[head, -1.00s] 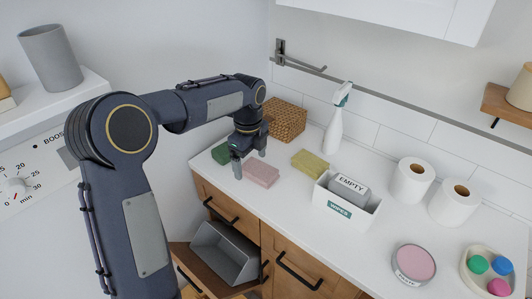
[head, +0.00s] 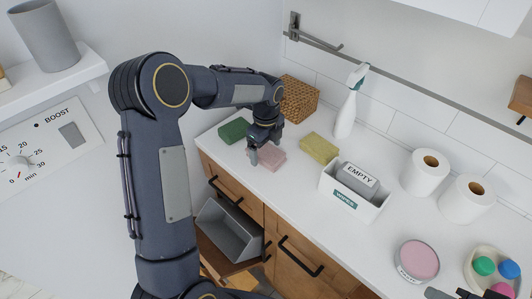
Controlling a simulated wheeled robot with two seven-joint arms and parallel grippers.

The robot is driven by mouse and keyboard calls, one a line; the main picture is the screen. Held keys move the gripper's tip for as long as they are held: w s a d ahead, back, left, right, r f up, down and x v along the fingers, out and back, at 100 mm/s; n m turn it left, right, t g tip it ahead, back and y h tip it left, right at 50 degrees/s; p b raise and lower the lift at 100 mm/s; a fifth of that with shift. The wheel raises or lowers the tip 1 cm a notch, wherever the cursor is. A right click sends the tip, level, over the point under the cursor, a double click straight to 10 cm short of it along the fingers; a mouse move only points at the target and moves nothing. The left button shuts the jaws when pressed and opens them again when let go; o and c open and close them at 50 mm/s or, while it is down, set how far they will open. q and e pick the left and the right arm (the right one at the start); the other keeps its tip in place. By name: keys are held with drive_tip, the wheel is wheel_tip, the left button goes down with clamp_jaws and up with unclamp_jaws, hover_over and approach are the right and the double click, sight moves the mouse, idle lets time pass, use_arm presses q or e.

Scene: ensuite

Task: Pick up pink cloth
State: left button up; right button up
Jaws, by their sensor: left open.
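The folded pink cloth (head: 271,158) lies on the white counter, between a green cloth (head: 234,131) on its left and a yellow cloth (head: 319,148) on its right. My left gripper (head: 265,155) is open and low over the pink cloth, with one finger at its near left edge. The gripper and wrist hide part of the cloth. I cannot tell whether the fingers touch it. A dark tip of what may be my right gripper shows at the bottom right edge, too little to read.
A wicker basket (head: 299,98) and a spray bottle (head: 348,108) stand behind. A white wipes box (head: 355,194) holds a grey block marked EMPTY. Two paper rolls (head: 426,172), a pink tin (head: 417,260) and a tray (head: 477,280) are at right. A drawer (head: 229,231) stands open below.

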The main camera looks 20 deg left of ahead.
use_arm(q)
drive_tip(key=c, duration=1.1)
drive_tip(key=shift+o, duration=0.2)
drive_tip(key=shift+r, duration=0.1)
drive_tip(key=shift+r, duration=0.2)
wheel_tip(320, 180, up, 2)
drive_tip(key=shift+w+r, duration=0.1)
drive_tip(key=s+r+b, duration=0.3)
drive_tip(key=s+r, duration=0.7)
drive_tip(key=s, duration=0.4)
drive_tip(key=shift+d, duration=0.15)
drive_tip(key=shift+s+r, duration=0.1)
